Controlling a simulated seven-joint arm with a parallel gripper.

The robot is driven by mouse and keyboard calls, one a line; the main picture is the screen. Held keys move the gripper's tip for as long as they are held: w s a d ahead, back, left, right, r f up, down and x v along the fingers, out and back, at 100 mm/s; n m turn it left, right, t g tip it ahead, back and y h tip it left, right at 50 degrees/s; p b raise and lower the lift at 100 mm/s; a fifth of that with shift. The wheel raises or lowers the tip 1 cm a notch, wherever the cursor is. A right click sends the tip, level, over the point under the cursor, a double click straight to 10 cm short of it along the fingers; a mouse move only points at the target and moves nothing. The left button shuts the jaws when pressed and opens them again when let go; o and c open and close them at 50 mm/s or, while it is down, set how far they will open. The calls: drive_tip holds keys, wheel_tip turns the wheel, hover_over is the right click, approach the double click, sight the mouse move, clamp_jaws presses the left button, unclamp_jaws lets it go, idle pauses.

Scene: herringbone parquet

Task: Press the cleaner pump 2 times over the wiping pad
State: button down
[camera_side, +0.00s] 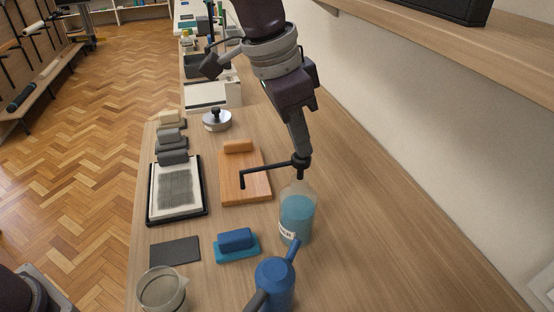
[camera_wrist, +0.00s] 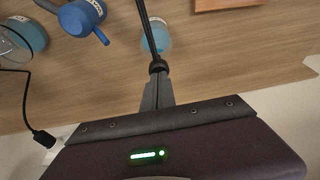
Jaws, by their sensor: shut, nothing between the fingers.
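The cleaner bottle (camera_side: 296,215), clear with blue liquid and a white label, stands upright on the wooden bench; its blue body shows in the wrist view (camera_wrist: 156,38). Its black pump head (camera_side: 301,161) has a long nozzle reaching left, ending in a bent-down tip. I cannot tell exactly what lies straight below that tip. A blue pad on a teal base (camera_side: 237,247), apparently the wiping pad, lies left of the bottle. My gripper (camera_side: 301,153) is shut and empty, pointing down at the top of the pump head; whether it touches is unclear.
A blue can with a spout (camera_side: 274,284) stands close in front of the bottle. A wooden board (camera_side: 257,187) lies behind the pad. A dark flat sheet (camera_side: 174,251), a glass jug (camera_side: 162,290) and a framed screen (camera_side: 205,190) are left. The bench right of the bottle is clear.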

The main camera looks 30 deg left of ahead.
drive_tip(key=shift+r, duration=0.3)
drive_tip(key=shift+f, duration=1.2)
drive_tip(key=shift+r, duration=1.7)
